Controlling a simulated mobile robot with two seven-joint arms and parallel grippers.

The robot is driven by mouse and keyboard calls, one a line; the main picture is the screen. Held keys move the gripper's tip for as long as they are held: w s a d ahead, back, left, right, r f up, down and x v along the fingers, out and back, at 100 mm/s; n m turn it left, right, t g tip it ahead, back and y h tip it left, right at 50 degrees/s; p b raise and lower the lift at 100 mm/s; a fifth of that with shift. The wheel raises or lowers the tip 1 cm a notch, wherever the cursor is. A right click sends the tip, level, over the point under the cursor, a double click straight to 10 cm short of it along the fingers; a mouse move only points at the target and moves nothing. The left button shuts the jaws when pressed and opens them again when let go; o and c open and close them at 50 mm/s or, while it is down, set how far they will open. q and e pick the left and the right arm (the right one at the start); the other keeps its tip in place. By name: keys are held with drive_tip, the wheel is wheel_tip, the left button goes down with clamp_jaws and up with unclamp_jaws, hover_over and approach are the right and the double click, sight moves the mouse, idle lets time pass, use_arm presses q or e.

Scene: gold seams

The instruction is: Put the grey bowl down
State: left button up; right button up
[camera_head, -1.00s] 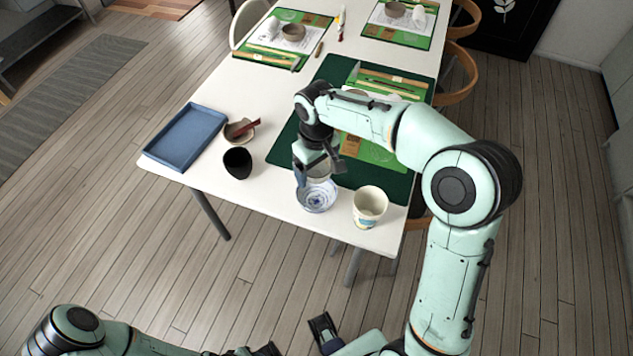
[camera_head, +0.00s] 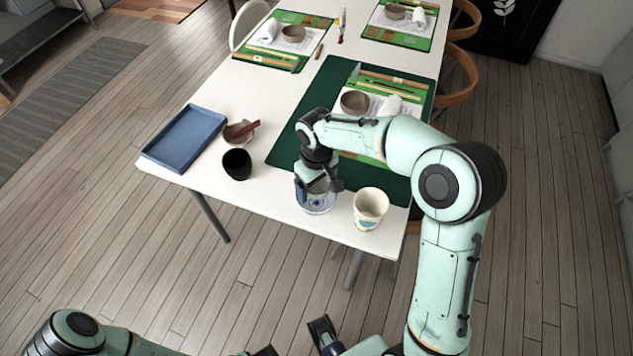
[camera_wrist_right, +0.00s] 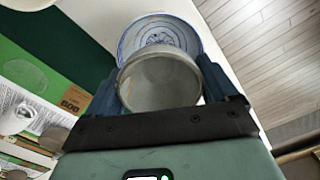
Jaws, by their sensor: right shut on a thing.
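My right gripper (camera_head: 320,190) is shut on the grey bowl (camera_wrist_right: 160,82). In the right wrist view the grey bowl sits between the two dark fingers, its round opening facing the camera. A white bowl with blue patterns (camera_wrist_right: 160,32) shows just beyond it, partly covered by the grey bowl. In the head view this patterned bowl (camera_head: 318,207) stands near the table's front edge, directly under my gripper. I cannot tell whether the two bowls touch. Part of my left arm shows at the bottom left of the head view; its gripper is mostly cut off there.
A cream cup (camera_head: 370,207) stands close right of the patterned bowl. A black cup (camera_head: 237,163), a small brown bowl (camera_head: 240,131) and a blue tray (camera_head: 186,138) are to the left. A green mat (camera_head: 290,147) with another bowl (camera_head: 354,102) lies behind.

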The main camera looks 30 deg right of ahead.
sight(316, 191)
drive_tip(key=shift+f, duration=0.25)
drive_tip(key=o, duration=0.9)
drive_tip(key=shift+r, duration=0.15)
drive_tip(key=shift+r, duration=0.35)
wheel_tip(316, 191, up, 12)
drive_tip(key=p, duration=0.2)
drive_tip(key=shift+r, duration=0.15)
